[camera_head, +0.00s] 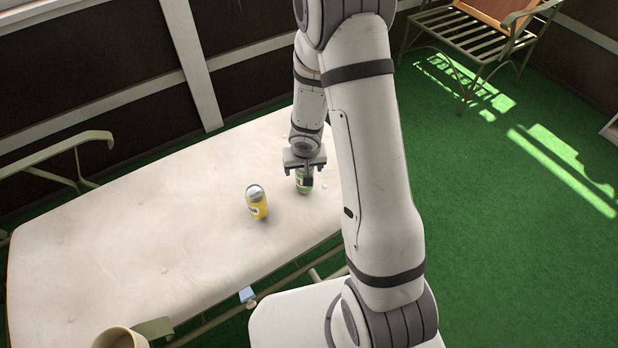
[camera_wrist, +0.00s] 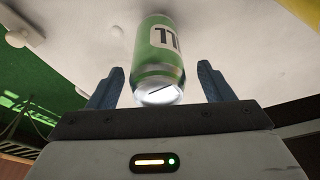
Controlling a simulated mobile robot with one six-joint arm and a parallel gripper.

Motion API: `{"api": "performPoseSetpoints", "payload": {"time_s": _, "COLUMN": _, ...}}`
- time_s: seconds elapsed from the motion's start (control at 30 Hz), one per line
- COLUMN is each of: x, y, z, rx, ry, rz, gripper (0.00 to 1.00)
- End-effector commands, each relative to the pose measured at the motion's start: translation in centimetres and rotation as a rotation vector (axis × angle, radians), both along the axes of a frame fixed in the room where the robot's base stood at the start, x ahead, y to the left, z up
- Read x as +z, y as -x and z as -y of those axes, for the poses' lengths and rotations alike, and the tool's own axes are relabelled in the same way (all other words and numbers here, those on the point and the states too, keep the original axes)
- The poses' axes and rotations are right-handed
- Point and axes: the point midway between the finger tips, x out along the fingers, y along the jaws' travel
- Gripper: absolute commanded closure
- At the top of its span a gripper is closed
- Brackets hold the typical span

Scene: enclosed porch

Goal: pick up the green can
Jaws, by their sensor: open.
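The green can (camera_head: 304,184) stands on the pale cushioned bench, directly below my gripper (camera_head: 305,171). In the wrist view the green can (camera_wrist: 160,52) lies between and ahead of my open fingers (camera_wrist: 160,88), its silver top facing me. There is a gap on each side of the can in that view. I cannot tell from the head view how far down the fingers reach, as the gripper covers the can's top.
A mug (camera_head: 119,338) is at the bottom left. A small blue item (camera_head: 246,294) is at the front edge. The cushion's left part is clear.

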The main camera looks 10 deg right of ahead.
Motion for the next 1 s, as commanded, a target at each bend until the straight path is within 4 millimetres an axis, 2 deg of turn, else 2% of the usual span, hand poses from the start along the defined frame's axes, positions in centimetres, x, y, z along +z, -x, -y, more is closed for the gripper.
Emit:
{"api": "performPoseSetpoints", "payload": {"time_s": 0.03, "x": -1.5, "y": -0.2, "z": 0.2, "rx": -0.001, "ry": 0.000, "rz": -0.002, "gripper": 0.26}}
{"api": "performPoseSetpoints", "payload": {"time_s": 0.2, "x": -3.0, "y": -0.7, "z": 0.2, "rx": 0.001, "ry": 0.000, "rz": 0.000, "gripper": 0.26}}
{"api": "performPoseSetpoints", "payload": {"time_s": 0.5, "x": -3.0, "y": -0.8, "z": 0.2, "rx": 0.000, "ry": 0.000, "rz": 0.000, "gripper": 0.26}}
{"api": "performPoseSetpoints", "payload": {"time_s": 1.0, "x": -3.0, "y": -0.8, "z": 0.2, "rx": 0.001, "ry": 0.000, "rz": 0.000, "gripper": 0.67}}
